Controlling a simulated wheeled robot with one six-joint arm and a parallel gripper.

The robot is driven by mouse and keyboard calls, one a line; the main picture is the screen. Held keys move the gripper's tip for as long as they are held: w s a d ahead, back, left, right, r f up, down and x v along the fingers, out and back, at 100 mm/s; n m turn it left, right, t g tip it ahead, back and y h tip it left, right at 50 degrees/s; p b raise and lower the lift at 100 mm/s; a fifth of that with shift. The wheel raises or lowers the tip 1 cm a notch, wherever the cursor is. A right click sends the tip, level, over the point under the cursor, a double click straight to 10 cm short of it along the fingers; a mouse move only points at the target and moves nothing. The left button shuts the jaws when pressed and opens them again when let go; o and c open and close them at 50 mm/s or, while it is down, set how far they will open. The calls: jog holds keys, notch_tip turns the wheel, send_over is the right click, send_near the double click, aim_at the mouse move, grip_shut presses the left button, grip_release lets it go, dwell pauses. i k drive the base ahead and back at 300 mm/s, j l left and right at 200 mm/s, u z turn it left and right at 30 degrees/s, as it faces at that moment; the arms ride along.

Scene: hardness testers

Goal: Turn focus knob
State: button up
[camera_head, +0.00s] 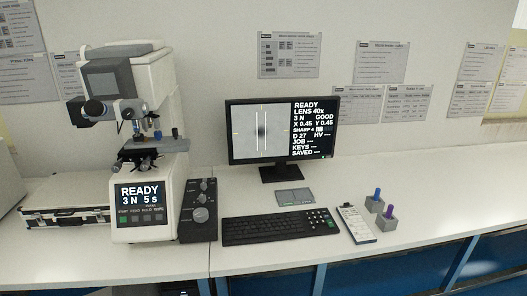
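The hardness tester (147,190) is a white microscope-like machine at the left of the bench. Its front screen (139,196) reads "READY 3 N 5 s". A dark control box (188,227) stands against its right side, with several knobs; the lowest, a larger grey knob (200,215), is the most prominent. I cannot read any label to tell which knob is the focus knob. The monitor (282,132) shows a blurred dark spot between vertical lines and text including "LENS 40x", "GOOD" and what looks like "SHARP 4". My gripper is not in view.
A black keyboard (278,227) lies right of the control box, with a small grey pad (294,197) behind it. A white handheld device (356,223) and two small holders with blue (376,196) and purple (389,213) tops stand further right. A case (66,201) lies left. The bench's right side is clear.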

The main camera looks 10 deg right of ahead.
aim_at(200, 215)
jog(key=i+j, duration=0.15)
jog(key=i, duration=0.2)
jog(key=i+j, duration=0.2)
jog(key=i, duration=0.15)
jog(key=i+j, duration=0.15)
jog(key=i, duration=0.25)
jog(key=k+u, duration=0.05)
